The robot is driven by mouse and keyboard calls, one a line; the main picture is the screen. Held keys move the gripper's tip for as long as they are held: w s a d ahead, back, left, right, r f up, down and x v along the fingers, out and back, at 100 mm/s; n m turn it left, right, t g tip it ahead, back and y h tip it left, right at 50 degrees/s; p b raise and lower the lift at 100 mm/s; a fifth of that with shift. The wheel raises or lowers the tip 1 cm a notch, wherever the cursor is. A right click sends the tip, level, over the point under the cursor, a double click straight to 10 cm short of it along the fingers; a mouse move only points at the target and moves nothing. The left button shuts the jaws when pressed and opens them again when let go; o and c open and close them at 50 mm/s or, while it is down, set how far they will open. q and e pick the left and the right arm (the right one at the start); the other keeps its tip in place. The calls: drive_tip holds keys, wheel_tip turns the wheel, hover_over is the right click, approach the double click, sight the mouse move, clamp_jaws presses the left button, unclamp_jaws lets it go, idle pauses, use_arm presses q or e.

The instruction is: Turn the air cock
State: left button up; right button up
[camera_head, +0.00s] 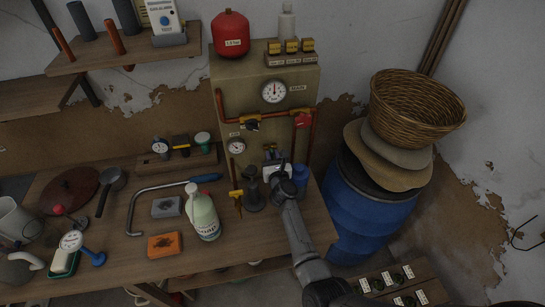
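A beige panel (262,78) stands at the back of the workbench and carries copper pipes with several valves. A valve with a yellow body and a black handle (252,125) is on the upper left pipe, and a red-handled valve (303,120) is at the right. A yellow-handled valve (236,193) is low at the left. A small blue fitting (268,153) sits low in the middle. My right gripper (273,164) is close to the blue fitting; contact and finger opening are unclear. My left gripper is not in view.
A green-labelled bottle (204,213), an orange sponge block (164,245), a dark stand (252,193) and a blue-handled bent bar (170,187) crowd the workbench (225,260). A blue barrel (367,205) bearing sacks and a wicker basket (415,105) stands right of the bench.

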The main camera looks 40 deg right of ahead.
drive_tip(key=shift+o, duration=1.4)
drive_tip(key=shift+s+a, duration=0.15)
drive_tip(key=shift+s, duration=0.1)
drive_tip(key=p+v, duration=0.3)
drive_tip(key=v, duration=1)
drive_tip(key=shift+s+a, duration=0.1)
drive_tip(key=shift+a, duration=0.05)
